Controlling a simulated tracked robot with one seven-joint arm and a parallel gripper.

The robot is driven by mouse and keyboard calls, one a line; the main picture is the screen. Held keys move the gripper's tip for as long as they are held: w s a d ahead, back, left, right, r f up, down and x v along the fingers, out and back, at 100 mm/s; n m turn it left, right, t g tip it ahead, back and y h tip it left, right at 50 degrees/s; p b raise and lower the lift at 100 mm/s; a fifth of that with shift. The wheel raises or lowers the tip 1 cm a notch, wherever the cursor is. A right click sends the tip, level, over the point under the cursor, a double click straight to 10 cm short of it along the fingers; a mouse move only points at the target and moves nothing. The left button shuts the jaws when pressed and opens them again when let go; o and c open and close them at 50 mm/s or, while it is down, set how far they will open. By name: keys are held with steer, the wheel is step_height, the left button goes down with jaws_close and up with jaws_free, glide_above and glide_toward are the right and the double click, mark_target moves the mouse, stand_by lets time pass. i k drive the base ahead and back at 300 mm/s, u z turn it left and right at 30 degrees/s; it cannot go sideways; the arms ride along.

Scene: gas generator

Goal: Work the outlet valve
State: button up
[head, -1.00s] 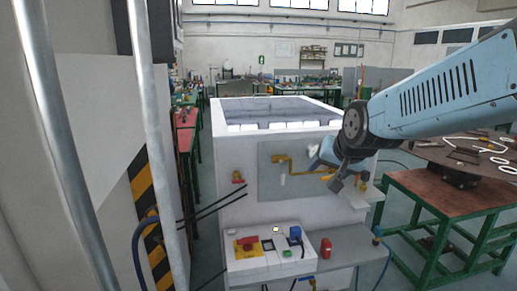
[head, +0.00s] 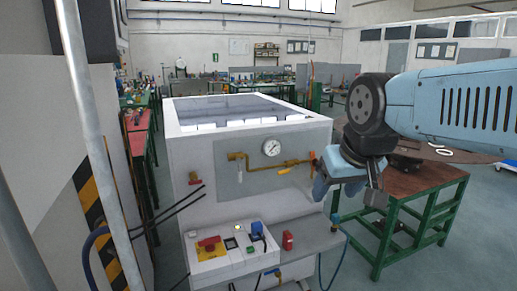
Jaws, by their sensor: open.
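A grey plate (head: 232,190) on the white generator cabinet carries brass piping (head: 262,165) and a round white gauge (head: 271,148). A small yellow lever (head: 284,171) sits on the pipe right of the gauge, and a red part (head: 313,158) shows at the pipe's right end. Another brass fitting (head: 277,273) shows low under the shelf. No label shows which one is the outlet valve. My gripper (head: 370,200) is open and empty, right of the pipe's end and nearer to me, apart from the piping. Its fingertips are partly hidden by its own blue body.
A control box (head: 222,243) with a red and yellow switch and a red block (head: 287,240) stand on the front shelf. A green-legged table (head: 400,195) is close on the right. A pole and wall edge stand left.

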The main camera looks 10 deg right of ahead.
mark_target(287, 171)
steer(key=z, duration=1.25)
steer(key=i, duration=0.95)
steer(key=z, duration=1.45)
steer(key=i, duration=0.1)
steer(key=u, duration=2.85)
steer(key=k, duration=0.2)
steer(key=u, duration=0.15)
